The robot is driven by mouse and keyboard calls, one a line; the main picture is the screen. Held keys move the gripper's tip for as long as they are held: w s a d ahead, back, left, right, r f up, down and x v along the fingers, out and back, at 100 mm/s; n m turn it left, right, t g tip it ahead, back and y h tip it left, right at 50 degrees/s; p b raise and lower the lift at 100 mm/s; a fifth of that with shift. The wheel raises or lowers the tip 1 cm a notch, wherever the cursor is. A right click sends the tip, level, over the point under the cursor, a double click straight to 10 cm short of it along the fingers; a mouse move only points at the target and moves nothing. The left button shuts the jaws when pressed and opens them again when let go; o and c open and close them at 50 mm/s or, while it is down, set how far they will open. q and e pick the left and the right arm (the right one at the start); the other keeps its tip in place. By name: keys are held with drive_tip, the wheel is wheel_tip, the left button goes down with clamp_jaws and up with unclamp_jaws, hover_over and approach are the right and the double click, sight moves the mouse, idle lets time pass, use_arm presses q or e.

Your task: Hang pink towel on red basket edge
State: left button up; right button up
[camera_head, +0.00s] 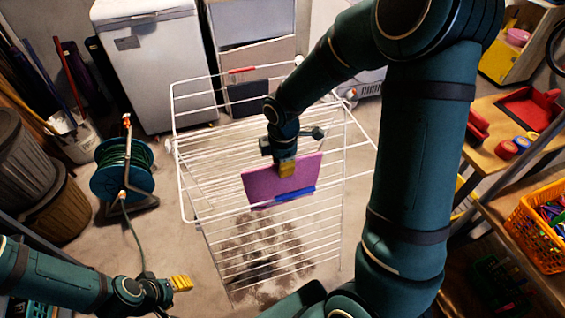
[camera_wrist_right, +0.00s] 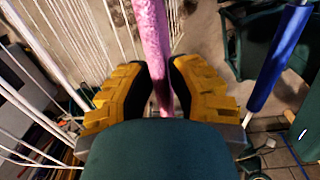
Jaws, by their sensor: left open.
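The pink towel (camera_head: 262,189) hangs flat over the white drying rack (camera_head: 215,215); it also shows edge-on in the right wrist view (camera_wrist_right: 152,35). My right gripper (camera_head: 287,167) is at the towel's upper part. In the right wrist view its yellow fingers (camera_wrist_right: 160,98) are on both sides of the towel and close against it. An orange-red basket (camera_head: 522,236) with colourful small items stands on the shelf at the right, apart from the towel. My left gripper (camera_head: 181,284) is open and empty at the lower left, away from the towel.
A blue sleeve (camera_head: 295,195) is on a rack bar beside the towel (camera_wrist_right: 278,62). A hose reel (camera_head: 122,170) stands left of the rack. A red tray (camera_head: 528,108) and tape rolls (camera_head: 507,149) are on the wooden shelf. A white appliance (camera_head: 155,65) is behind.

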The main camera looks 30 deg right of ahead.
clamp_jaws()
drive_tip(key=shift+r, duration=0.1)
drive_tip(key=shift+r+p, duration=2.7)
drive_tip(key=shift+r, duration=0.45)
drive_tip(key=shift+r+p, duration=1.05)
drive_tip(key=shift+r, duration=0.2)
